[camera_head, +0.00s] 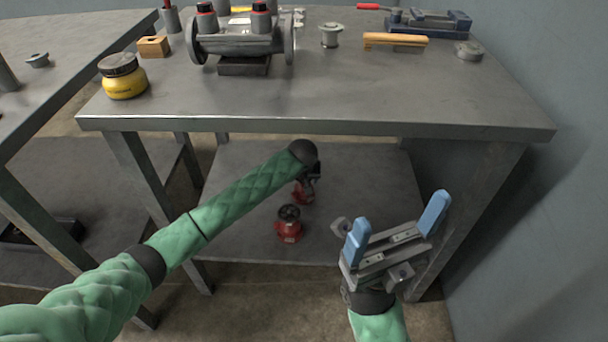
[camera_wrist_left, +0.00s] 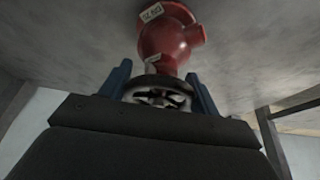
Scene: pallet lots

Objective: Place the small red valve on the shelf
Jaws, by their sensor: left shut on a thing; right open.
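A red valve (camera_head: 302,194) is at my left gripper (camera_head: 312,174) in the head view, low over the shelf (camera_head: 235,180) under the workbench. The left wrist view shows this valve (camera_wrist_left: 168,40) with its dark handwheel between the blue fingers of my left gripper (camera_wrist_left: 160,88), which is shut on it. I cannot tell whether its base touches the shelf. A second red valve (camera_head: 289,226) with a black handwheel stands upright on the shelf, nearer the front. My right gripper (camera_head: 397,228) is open and empty, in front of the bench's right side.
The workbench top (camera_head: 330,95) lies above the shelf; its front edge and legs bound the opening. On top are a yellow jar (camera_head: 122,80), a large grey valve body (camera_head: 240,42) and a blue vise (camera_head: 430,22). A wall (camera_head: 550,220) stands at right.

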